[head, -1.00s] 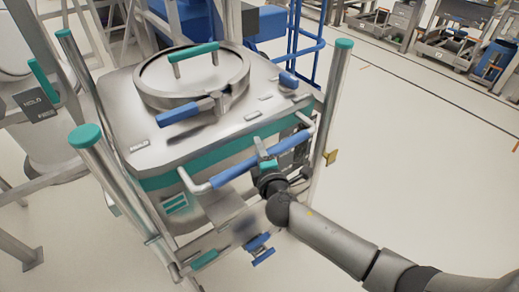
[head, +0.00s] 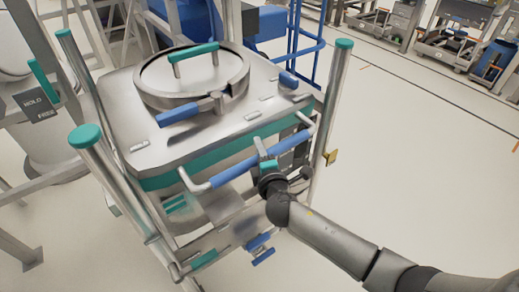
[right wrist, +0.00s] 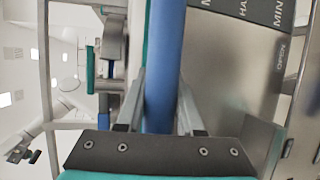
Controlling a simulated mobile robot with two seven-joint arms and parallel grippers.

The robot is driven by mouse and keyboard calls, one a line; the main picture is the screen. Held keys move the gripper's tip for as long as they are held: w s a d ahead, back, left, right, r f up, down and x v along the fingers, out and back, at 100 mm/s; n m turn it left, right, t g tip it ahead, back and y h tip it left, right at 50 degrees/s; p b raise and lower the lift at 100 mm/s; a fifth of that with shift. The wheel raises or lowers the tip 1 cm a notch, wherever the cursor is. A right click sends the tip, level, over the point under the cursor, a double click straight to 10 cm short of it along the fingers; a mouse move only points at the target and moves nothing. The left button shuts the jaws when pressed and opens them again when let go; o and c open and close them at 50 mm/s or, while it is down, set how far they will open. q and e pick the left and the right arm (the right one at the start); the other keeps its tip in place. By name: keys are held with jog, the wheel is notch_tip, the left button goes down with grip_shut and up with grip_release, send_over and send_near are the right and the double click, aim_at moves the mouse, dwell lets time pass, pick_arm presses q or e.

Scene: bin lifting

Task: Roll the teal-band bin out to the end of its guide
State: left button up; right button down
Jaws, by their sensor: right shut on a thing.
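The teal-band bin (head: 190,155) is a steel bin with a round lid (head: 192,78), standing between steel guide posts with teal caps (head: 84,135). A blue-sleeved push bar (head: 236,170) runs across its front. My right gripper (head: 266,160) is at the middle of this bar, shut on the blue sleeve, and hides a little of it. In the right wrist view the blue bar (right wrist: 164,60) passes between the two fingers (right wrist: 158,108). My left gripper is not in view.
A blue-handled latch (head: 262,250) sits low on the front of the frame. Another bin (head: 40,110) stands at the left. Open pale floor (head: 420,170) lies to the right. Blue railing (head: 305,45) and machines are behind.

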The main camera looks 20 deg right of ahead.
jog(key=shift+s, duration=0.1)
jog(key=shift+s+d+f, duration=0.1)
jog(key=shift+s+d, duration=0.15)
jog(key=shift+s, duration=0.25)
jog(key=shift+s+d+f, duration=0.1)
jog(key=shift+s+d, duration=0.1)
jog(key=shift+s, duration=0.25)
jog(key=c, duration=0.5)
grip_release()
jog(key=shift+w+r, duration=0.1)
jog(key=shift+r, duration=0.05)
jog(key=shift+c, duration=0.2)
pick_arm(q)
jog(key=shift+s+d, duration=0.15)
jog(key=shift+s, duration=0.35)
pick_arm(e)
jog(key=shift+a, duration=0.1)
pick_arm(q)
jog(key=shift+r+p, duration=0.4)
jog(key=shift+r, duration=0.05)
pick_arm(e)
jog(key=s+r, duration=0.2)
jog(key=s, duration=1.3)
jog(key=shift+a+r, duration=0.35)
jog(key=shift+r, duration=0.05)
